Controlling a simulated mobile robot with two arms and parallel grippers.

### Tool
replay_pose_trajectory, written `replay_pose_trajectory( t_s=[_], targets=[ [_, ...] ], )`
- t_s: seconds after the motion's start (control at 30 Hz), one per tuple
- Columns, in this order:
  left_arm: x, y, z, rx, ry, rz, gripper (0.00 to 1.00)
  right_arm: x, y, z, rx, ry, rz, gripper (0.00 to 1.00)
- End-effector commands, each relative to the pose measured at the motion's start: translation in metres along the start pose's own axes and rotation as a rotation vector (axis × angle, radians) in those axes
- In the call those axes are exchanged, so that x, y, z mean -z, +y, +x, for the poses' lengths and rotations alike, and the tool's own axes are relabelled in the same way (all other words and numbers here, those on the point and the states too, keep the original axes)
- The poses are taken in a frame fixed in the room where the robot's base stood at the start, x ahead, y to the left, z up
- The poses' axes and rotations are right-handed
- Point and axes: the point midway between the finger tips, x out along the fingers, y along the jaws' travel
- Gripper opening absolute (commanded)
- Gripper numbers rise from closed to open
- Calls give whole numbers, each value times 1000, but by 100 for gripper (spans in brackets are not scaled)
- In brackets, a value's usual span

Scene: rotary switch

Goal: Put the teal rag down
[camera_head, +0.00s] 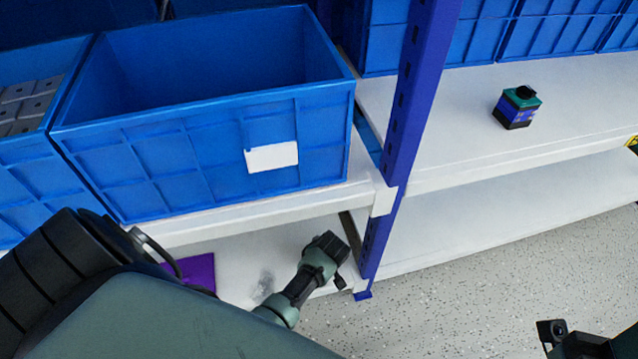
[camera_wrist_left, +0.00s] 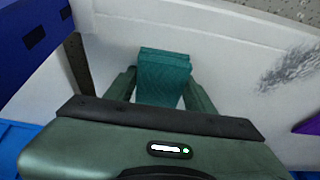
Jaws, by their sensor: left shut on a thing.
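The teal rag (camera_wrist_left: 163,75) is a folded block of cloth in the left wrist view. My left gripper (camera_wrist_left: 162,88) is shut on it, with one finger on each side. White shelf surface shows around and behind the rag, but I cannot tell whether the rag touches it. In the head view my left wrist (camera_head: 322,262) is over the lower white shelf (camera_head: 238,258) near the blue post, and the rag is hidden. Part of my right arm (camera_head: 578,343) shows at the bottom right, with its fingers out of frame.
A purple cloth (camera_head: 196,270) lies on the lower shelf at left. A large empty blue bin (camera_head: 200,160) stands above it, next to a bin of grey parts (camera_head: 25,105). A blue post (camera_head: 412,95) rises at the right. A rotary switch (camera_head: 518,107) stands on the right upper shelf.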

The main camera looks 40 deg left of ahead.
Motion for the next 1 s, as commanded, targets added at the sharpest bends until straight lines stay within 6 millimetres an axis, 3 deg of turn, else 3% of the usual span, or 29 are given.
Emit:
replay_pose_trajectory(
  t_s=[0.67,0.7,0.73,0.77,1.0],
  targets=[
    [-5,0,12,-1,-1,-1,21,-2,0,-6,0,-3,0,36],
    [-6,-1,13,-1,-2,-1,62,-2,0,-6,0,-3,0,36],
    [-6,-1,13,-1,-2,-1,70,-2,0,-6,0,-3,0,36],
    [-6,-1,13,0,-1,0,75,-2,0,-6,0,-3,0,36],
    [-6,-6,15,8,-3,2,75,-2,0,-7,0,-4,0,36]
  ],
)
